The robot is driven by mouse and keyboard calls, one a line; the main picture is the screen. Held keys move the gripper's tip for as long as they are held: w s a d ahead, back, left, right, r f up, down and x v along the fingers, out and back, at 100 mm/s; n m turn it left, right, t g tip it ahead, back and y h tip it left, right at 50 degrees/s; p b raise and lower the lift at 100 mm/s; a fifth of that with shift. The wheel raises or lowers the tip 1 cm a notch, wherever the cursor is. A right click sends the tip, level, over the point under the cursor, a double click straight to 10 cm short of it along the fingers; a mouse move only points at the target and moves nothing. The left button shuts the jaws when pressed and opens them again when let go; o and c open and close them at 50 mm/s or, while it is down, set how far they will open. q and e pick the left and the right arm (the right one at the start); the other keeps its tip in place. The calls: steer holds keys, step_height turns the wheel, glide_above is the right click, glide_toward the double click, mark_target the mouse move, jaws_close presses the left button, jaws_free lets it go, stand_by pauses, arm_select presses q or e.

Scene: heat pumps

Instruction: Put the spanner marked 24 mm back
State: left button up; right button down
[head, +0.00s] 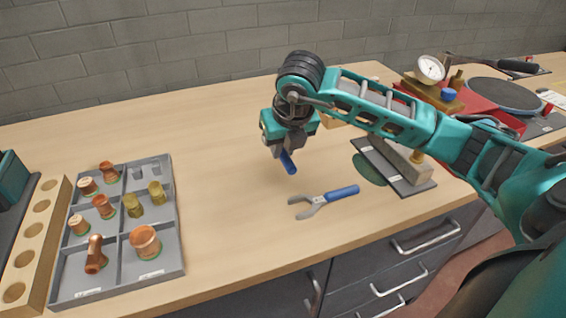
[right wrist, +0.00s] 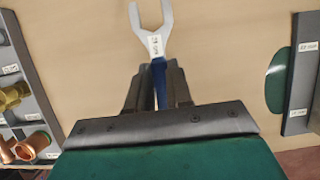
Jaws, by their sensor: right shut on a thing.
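My right gripper (head: 287,150) is above the middle of the bench, shut on a spanner with a blue handle (head: 288,162). In the right wrist view the fingers (right wrist: 158,92) grip that handle (right wrist: 159,78). The spanner's grey open-ended head (right wrist: 152,25) points away from me, with a small white label I cannot read surely. A second spanner (head: 325,201) with a blue handle lies on the bench nearer me. A dark labelled board (head: 398,170) lies to the right and also shows in the right wrist view (right wrist: 303,75). My left gripper is out of view.
A grey compartment tray (head: 113,235) of copper and brass fittings is at the left, beside a wooden strip with holes (head: 30,240). A flat green patch (head: 369,168) lies by the board. A red case (head: 480,118) and gauge (head: 430,69) stand at the back right.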

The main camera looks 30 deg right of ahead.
mark_target(285, 155)
steer(key=shift+f, duration=2.2)
steer(key=c, duration=1.5)
jaws_free()
steer(key=shift+f+b, duration=0.2)
steer(key=shift+b, duration=0.15)
steer(key=o, duration=0.5)
steer(key=shift+r, duration=0.1)
steer(key=shift+r+p, duration=0.2)
steer(key=shift+p, duration=0.1)
steer(key=v, duration=1.2)
steer(key=shift+f, duration=0.1)
steer(key=shift+s+a, duration=0.1)
